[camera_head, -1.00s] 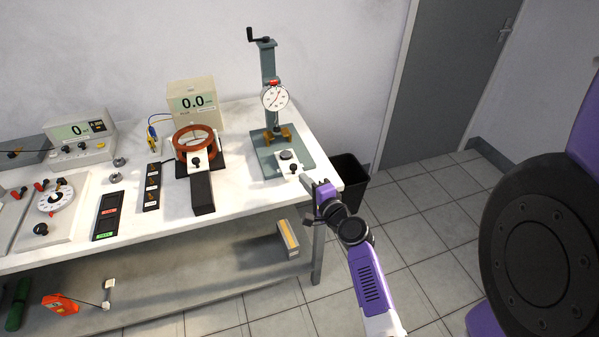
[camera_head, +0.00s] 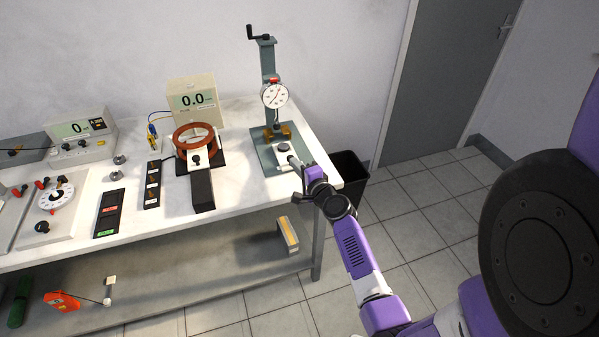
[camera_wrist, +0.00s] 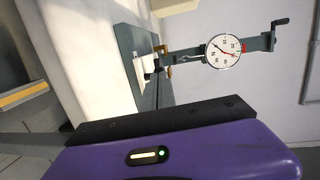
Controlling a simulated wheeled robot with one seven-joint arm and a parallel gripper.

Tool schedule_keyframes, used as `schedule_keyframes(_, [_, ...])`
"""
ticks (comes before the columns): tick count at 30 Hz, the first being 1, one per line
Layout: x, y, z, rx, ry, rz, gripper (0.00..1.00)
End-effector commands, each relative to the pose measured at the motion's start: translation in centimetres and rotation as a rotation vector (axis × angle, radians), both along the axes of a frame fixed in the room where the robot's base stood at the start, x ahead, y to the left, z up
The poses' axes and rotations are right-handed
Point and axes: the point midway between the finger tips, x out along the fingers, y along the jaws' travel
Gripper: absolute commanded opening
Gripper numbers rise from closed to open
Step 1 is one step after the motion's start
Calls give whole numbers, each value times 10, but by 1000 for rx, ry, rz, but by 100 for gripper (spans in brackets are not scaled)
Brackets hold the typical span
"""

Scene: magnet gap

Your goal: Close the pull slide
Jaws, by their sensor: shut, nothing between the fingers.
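A dial-gauge stand (camera_head: 268,75) stands at the right end of the bench. The white pull slide (camera_head: 284,162) lies on its grey base plate (camera_head: 264,156), with a dark round disc (camera_head: 284,147) on top. In the wrist view, the slide (camera_wrist: 145,66) shows as a small white block beside the stand's base. My gripper (camera_head: 293,161) is shut and empty at the slide's front end, covering the front knob. It looks close against the slide, but I cannot tell whether they touch. The dial gauge (camera_head: 275,95) hangs above the base; it also shows in the wrist view (camera_wrist: 223,51).
A copper coil (camera_head: 194,141) on a black base with a dark bar stands left of the stand. Meters, dark panels and a rotary dial (camera_head: 57,195) lie farther left. A black bin (camera_head: 349,178) stands right of the bench. The floor in front is clear.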

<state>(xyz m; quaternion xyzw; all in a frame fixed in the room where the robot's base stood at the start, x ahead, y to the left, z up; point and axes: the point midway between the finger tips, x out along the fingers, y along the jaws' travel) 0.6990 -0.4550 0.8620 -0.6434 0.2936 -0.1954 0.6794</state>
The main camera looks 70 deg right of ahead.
Motion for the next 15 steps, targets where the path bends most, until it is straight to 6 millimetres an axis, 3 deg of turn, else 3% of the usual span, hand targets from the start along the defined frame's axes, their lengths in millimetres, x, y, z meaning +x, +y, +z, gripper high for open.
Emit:
schedule_keyframes(9, [45,-51,-1,-4,-1,2,0])
schedule_keyframes(15, [56,-64,0,-1,-1,1,0])
